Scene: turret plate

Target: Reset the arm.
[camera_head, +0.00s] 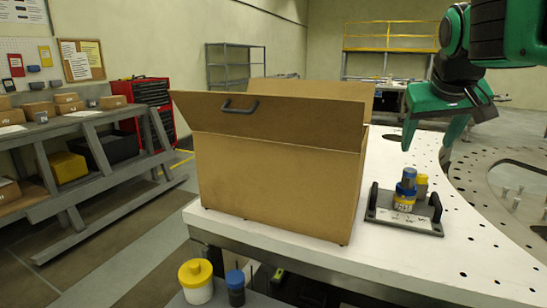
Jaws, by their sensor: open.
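My gripper (428,138) hangs from my green and dark arm at the upper right of the head view. Its two green fingers are apart with nothing between them. It is above and a little behind a small grey tray (388,215) on the white table. The gripper is clear of both.
A large brown box (270,182) with a raised, handled flap stands on the white table (300,252) left of the tray. A perforated round plate (480,190) lies to the right. Below the table edge stand a yellow-lidded jar (196,282) and a blue-lidded jar (235,288).

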